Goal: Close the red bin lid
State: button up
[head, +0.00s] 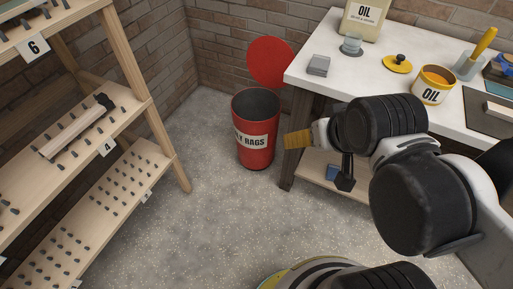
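The red bin (256,155) stands on the floor in the corner, labelled with RAGS lettering. Its round red lid (270,62) stands open, raised behind the bin's rim and leaning toward the brick wall. The dark inside of the bin shows. My gripper (298,139) is at the end of my arm, to the right of the bin and in front of the table's edge.
A white table (337,82) stands right of the bin, with an OIL can (433,90), a yellow lid (397,64), a glass (352,42) and a grey block (318,65). A wooden pegged shelf (128,108) stands left. The floor (195,225) between is clear.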

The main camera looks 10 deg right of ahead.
aim_at(268, 57)
jog(key=i+j+z, duration=0.15)
jog(key=i+z, duration=0.15)
jog(key=i, duration=0.25)
jog(key=i+j+z, duration=0.25)
jog(key=i, duration=0.3)
jog(key=i+j+z, duration=0.3)
jog(key=i+j, duration=0.15)
jog(key=i, duration=0.05)
